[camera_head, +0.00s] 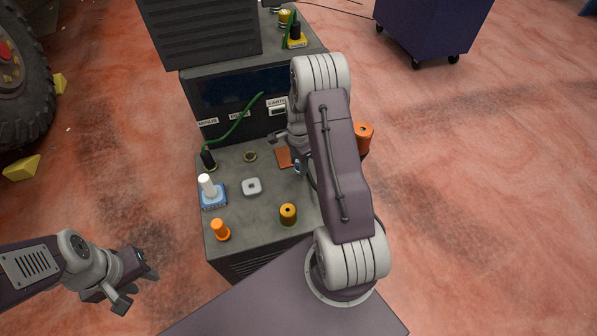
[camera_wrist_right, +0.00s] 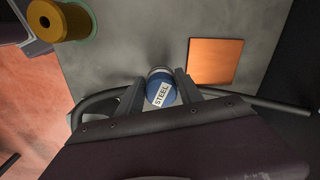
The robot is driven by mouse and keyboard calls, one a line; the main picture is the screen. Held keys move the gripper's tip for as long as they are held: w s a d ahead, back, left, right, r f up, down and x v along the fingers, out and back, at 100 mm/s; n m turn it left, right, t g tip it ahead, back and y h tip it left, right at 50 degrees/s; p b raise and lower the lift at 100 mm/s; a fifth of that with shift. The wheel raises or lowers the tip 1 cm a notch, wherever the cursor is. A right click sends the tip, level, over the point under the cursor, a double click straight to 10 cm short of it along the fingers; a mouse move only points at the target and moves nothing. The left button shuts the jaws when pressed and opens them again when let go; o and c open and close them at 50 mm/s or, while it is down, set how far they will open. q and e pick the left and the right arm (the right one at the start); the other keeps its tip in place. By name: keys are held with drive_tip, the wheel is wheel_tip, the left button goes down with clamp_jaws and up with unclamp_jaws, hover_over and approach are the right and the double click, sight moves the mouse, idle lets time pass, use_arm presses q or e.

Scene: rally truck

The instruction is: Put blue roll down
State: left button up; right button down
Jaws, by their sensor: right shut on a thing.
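The blue roll (camera_wrist_right: 160,92), with a white "STEEL" label on its end, is between the fingers of my right gripper (camera_wrist_right: 160,88) in the right wrist view. That gripper is shut on it. In the head view only a small bit of blue (camera_head: 297,167) shows beside my right arm, which hides most of the gripper. The roll is over the grey bench top (camera_head: 265,190), beside a copper square plate (camera_head: 284,157). I cannot tell whether it touches the bench. My left gripper (camera_head: 138,287) is open and empty over the floor at lower left.
On the bench stand a yellow roll (camera_head: 288,215), an orange peg (camera_head: 220,230), a white-topped piece on a blue base (camera_head: 211,193), a light grey block (camera_head: 252,187) and a black plug with green cable (camera_head: 208,160). An orange spool (camera_head: 364,137) is right of my arm.

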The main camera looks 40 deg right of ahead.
wheel_tip(320, 180, down, 4)
drive_tip(key=shift+f+b, duration=0.1)
drive_tip(key=shift+b, duration=0.5)
drive_tip(key=c, duration=0.8)
unclamp_jaws()
wheel_tip(320, 180, up, 12)
drive_tip(key=p, duration=0.3)
drive_tip(key=s+a+r+n, duration=0.3)
drive_tip(key=s+a+n, duration=0.4)
drive_tip(key=a+n, duration=0.1)
drive_tip(key=s+a+r+n+t, duration=0.1)
drive_tip(key=s+a+r+n, duration=0.3)
drive_tip(key=s+a+n, duration=0.2)
drive_tip(key=a+n, duration=0.2)
drive_tip(key=n, duration=0.2)
drive_tip(key=shift+s+r+n, duration=0.15)
drive_tip(key=shift+s+n, duration=0.15)
drive_tip(key=shift+s, duration=0.1)
